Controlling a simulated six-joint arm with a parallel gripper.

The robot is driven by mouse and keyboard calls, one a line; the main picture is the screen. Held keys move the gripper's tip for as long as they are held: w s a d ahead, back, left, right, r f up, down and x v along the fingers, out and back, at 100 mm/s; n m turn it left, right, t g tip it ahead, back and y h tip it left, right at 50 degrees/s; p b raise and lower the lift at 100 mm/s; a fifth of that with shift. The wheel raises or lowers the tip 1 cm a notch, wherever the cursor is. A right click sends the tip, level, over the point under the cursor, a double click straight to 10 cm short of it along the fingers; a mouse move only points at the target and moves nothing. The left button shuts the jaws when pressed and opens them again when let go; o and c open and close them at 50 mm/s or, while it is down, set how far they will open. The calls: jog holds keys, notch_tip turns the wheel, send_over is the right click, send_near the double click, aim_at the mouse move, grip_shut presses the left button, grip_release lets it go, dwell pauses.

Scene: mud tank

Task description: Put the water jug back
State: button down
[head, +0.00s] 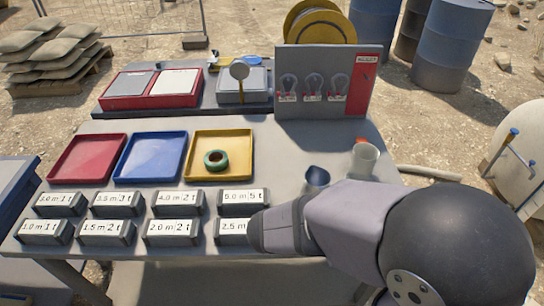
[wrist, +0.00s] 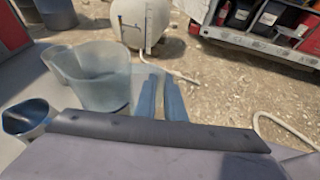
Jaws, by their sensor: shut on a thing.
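The water jug (head: 363,160) is a pale, translucent vessel near the right edge of the grey table in the head view. In the wrist view the jug (wrist: 100,85) stands open-topped and roughly upright, just left of my fingers. My gripper (wrist: 160,80) has blue fingers close together at the jug's right side, shut on the jug, apparently at its handle. In the head view the fingers are hidden behind my arm. I cannot tell whether the jug's base touches the table. A dark blue cup (head: 316,178) stands just left of the jug; this cup (wrist: 27,118) also shows in the wrist view.
Red (head: 88,157), blue (head: 151,157) and yellow (head: 219,156) trays lie left on the table (head: 275,160); a green tape roll (head: 215,160) sits in the yellow one. Several labelled blocks line the front. An upright board (head: 325,82) stands behind; a white tank (head: 515,150) is at right.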

notch_tip(320, 180, up, 8)
jog(key=shift+w+f, duration=0.1)
jog(key=shift+f, duration=0.05)
jog(key=w+a+n+t+y+b, duration=0.1)
jog(key=w+a+n+t+y, duration=0.25)
jog(key=w, duration=0.95)
jog(key=w+a+n+t+y+b, duration=0.1)
jog(key=w+a+n+t+y, duration=0.3)
jog(key=w, duration=0.9)
jog(key=w+a+n+t+y+b, duration=0.1)
jog(key=w+a+n+t+y, duration=0.35)
jog(key=w, duration=0.85)
jog(key=shift+a+f+n+g+h, duration=0.25)
jog(key=shift+f+g, duration=0.1)
jog(key=shift+f, duration=0.5)
jog(key=shift+a+f+n+g+h, duration=0.2)
jog(key=shift+f+g+h, duration=0.1)
jog(key=shift+f, duration=0.55)
jog(key=shift+a+f+n+g+h, duration=0.15)
jog(key=shift+a+f+g+h, duration=0.15)
jog(key=shift+f, duration=0.55)
jog(key=shift+d+f+b, duration=0.1)
jog(key=shift+f+b, duration=1.25)
jog(key=shift+f, duration=3.6)
jog(key=shift+f, duration=0.15)
jog(key=c, duration=2.2)
grip_release()
jog(key=o, duration=0.4)
jog(key=shift+c, duration=0.2)
